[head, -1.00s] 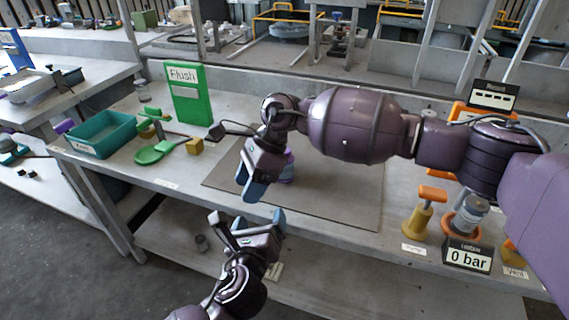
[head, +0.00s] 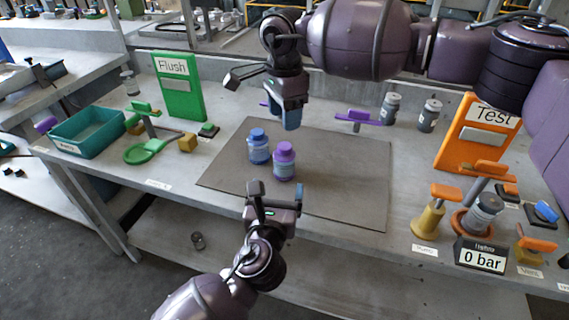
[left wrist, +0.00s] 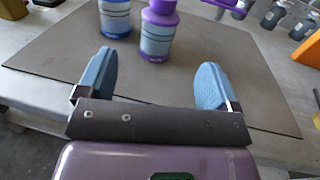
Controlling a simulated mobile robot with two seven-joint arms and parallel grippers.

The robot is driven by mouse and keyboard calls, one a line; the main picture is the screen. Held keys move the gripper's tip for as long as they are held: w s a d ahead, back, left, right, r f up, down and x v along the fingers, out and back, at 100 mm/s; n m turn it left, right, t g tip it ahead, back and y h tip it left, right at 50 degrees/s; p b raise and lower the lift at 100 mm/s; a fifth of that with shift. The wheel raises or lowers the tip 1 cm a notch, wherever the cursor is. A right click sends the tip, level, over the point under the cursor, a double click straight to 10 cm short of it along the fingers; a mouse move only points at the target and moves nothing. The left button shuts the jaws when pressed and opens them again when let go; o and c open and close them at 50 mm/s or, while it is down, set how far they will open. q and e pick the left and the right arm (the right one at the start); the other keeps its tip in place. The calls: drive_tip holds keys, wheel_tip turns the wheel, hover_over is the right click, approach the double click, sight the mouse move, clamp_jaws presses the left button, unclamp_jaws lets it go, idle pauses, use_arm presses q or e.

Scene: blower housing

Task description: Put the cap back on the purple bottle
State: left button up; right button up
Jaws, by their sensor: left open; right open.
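The purple bottle (head: 284,166) stands upright on the grey mat (head: 345,185), with a purple cap-like top; I cannot tell how firmly the top sits. It also shows in the left wrist view (left wrist: 157,38), its top cut off by the frame edge. A blue bottle (head: 258,150) with a blue top stands beside it on the left. My left gripper (head: 276,190) is open and empty in front of the purple bottle, its fingers pointing toward the bottles in the wrist view (left wrist: 152,82). My right gripper (head: 286,122) is open behind the bottles, apart from them.
A green Flush panel (head: 180,86), teal tray (head: 92,135) and green stand (head: 148,152) are at left. A purple-handled fixture (head: 362,117) and two grey bottles stand behind the mat. An orange Test panel (head: 470,135) and gauge fixtures are at right. The mat's right part is clear.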

sight(282, 165)
use_arm(q)
drive_tip(key=w, duration=0.3)
drive_tip(key=w+d, duration=0.1)
drive_tip(key=w, duration=0.6)
drive_tip(key=shift+w+d, duration=0.3)
drive_tip(key=shift+w, duration=0.05)
